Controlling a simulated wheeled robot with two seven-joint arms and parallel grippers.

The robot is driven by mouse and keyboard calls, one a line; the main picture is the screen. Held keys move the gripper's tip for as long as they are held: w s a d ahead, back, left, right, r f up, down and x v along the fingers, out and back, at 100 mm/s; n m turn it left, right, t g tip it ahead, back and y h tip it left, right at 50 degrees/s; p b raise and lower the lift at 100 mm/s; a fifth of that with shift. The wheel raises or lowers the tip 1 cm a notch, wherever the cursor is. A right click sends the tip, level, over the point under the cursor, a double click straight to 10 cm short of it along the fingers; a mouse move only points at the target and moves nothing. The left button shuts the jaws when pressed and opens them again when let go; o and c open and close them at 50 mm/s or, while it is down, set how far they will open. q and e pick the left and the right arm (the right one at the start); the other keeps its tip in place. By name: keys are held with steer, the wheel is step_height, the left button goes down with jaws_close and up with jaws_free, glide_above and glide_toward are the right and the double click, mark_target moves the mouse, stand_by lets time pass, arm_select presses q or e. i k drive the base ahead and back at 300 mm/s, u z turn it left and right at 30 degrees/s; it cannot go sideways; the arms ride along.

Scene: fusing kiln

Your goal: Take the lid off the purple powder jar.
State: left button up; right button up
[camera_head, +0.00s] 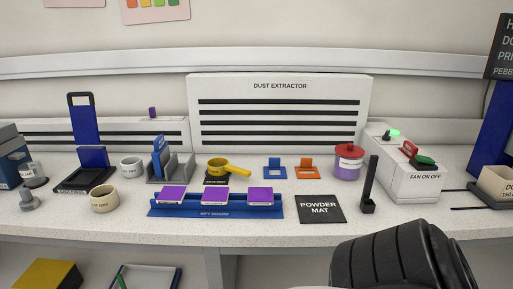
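The purple powder jar (347,167) stands upright at the back right of the counter, in front of the dust extractor's right end. Its red lid (349,149) with a small knob sits on top. A pale label with text too small to read is on its front. Neither of my grippers shows in the head view. A black ribbed part of my own body fills the bottom right corner.
A black powder mat (320,209) lies in front of the jar, with an orange stand (307,170) to its left. A black upright post (369,187) and the white fan switch box (408,178) are to its right. A blue tray (160,209) bears purple blocks. The counter's front strip is mostly clear.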

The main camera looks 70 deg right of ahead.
mark_target(349, 150)
steer(key=u, duration=0.35)
steer(key=k, duration=1.15)
steer(key=z, duration=1.3)
